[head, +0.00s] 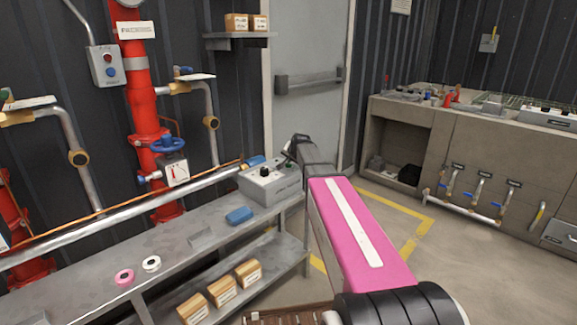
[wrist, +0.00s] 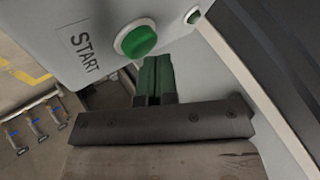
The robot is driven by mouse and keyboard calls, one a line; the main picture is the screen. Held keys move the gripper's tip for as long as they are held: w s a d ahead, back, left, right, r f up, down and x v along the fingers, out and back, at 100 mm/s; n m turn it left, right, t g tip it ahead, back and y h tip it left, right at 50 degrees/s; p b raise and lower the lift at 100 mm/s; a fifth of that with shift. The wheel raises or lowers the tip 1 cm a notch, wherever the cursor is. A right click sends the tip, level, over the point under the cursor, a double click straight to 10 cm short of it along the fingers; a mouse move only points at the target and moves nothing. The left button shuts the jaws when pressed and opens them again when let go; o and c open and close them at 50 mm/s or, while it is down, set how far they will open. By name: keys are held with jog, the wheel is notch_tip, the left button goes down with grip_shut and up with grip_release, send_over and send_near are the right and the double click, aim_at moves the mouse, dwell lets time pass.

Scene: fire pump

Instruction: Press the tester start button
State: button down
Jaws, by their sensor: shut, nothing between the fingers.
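The tester is a grey box (head: 270,187) at the right end of the metal bench in the head view, with a black knob on top. In the wrist view its grey face (wrist: 100,20) fills the top, with a round green button (wrist: 139,40) in a pale ring beside the word START. My gripper (wrist: 154,62) is shut and empty, with its dark green fingertips just below the button in the picture. I cannot tell whether they touch it. In the head view my gripper (head: 290,150) is small and dark beside the box; the button is not visible there.
The metal bench (head: 200,238) carries a blue object (head: 239,216) and tape rolls. A pipe runs behind it. A door (head: 308,100) stands behind; floor to the right is clear.

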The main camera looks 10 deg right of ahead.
aim_at(290, 164)
jog(key=shift+f, duration=0.35)
dwell(0.4)
jog(key=shift+r, duration=0.95)
jog(key=shift+r, duration=0.1)
jog(key=shift+r, duration=2.4)
